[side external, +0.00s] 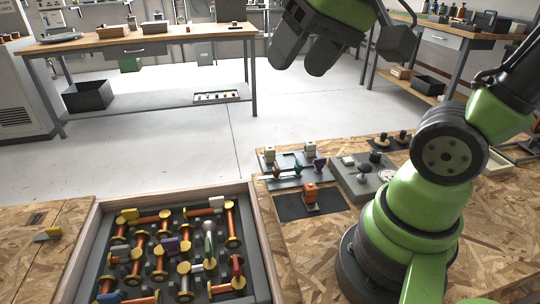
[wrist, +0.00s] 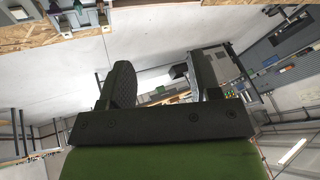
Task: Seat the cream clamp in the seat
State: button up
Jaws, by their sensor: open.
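My gripper (side external: 296,62) is high at the top of the side view, above the floor and well away from the bench parts. In the wrist view its two dark fingers (wrist: 160,82) stand apart with nothing between them. I cannot tell which is the clamp. The seat cannot be made out with certainty.
A wood-rimmed tray (side external: 264,240) holds several orange rods with yellow ends and coloured pieces. An orange block (side external: 311,195) stands on a dark mat. A grey box with knobs (side external: 362,178) is beside it. A yellow-grey piece (side external: 48,235) lies left of the tray.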

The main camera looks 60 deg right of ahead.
jog(key=w+d+f+m+g+h, duration=0.1)
jog(key=w+d+f+m+g, duration=0.15)
jog(key=w+d, duration=0.4)
jog(key=m+g, duration=0.2)
jog(key=g, duration=0.2)
send_over(270, 147)
jog(key=shift+n+t, duration=0.25)
jog(key=f, duration=1.9)
jog(key=shift+s+a, duration=0.25)
jog(key=shift+a, duration=0.15)
jog(key=shift+w+d+f, duration=0.1)
jog(key=shift+d+f, duration=0.05)
jog(key=shift+f, duration=1.4)
jog(key=shift+w+d+f, duration=0.1)
jog(key=shift+d+f, duration=0.05)
jog(key=shift+f, duration=1.4)
jog(key=c, duration=1)
